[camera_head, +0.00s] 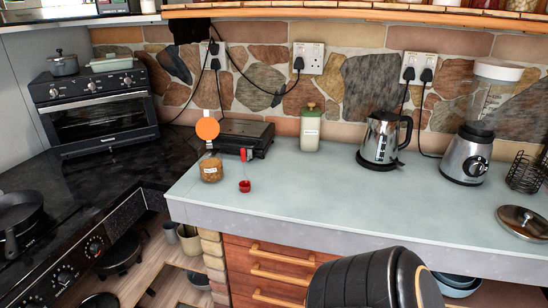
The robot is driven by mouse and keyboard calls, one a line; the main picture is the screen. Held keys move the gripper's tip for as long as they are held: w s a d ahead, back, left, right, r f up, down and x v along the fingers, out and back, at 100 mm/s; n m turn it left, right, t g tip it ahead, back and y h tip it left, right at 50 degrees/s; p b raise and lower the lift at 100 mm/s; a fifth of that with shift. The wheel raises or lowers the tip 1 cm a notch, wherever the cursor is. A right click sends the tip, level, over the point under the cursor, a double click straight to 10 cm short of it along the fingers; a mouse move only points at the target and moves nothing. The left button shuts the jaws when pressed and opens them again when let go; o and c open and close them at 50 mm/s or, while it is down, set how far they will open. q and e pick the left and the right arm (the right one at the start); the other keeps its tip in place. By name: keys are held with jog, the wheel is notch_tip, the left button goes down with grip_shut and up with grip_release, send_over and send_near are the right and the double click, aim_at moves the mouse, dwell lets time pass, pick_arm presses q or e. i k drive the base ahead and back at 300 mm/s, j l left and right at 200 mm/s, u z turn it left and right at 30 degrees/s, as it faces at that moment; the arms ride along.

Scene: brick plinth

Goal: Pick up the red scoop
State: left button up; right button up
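The red scoop (244,186) stands on the pale worktop near its left front corner. Its small dark red bowl rests on the surface, and a thin red handle appears to rise from it towards the black appliance behind. A jar with brown contents and a white label (211,170) stands just left of the scoop, with a round orange disc (207,128) upright above it. Neither of my grippers is in view.
A black flat appliance (240,137) is behind the scoop. A green-white bottle (310,130), a steel kettle (381,140) and a blender (470,150) stand along the wall. A lid (522,222) lies at right. The middle worktop is clear. A dark rounded part covers the bottom.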

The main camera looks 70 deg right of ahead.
aim_at(245, 186)
jog(key=z, duration=1.9)
jog(key=u, duration=1.45)
jog(key=z, duration=1.45)
jog(key=i+j, duration=0.25)
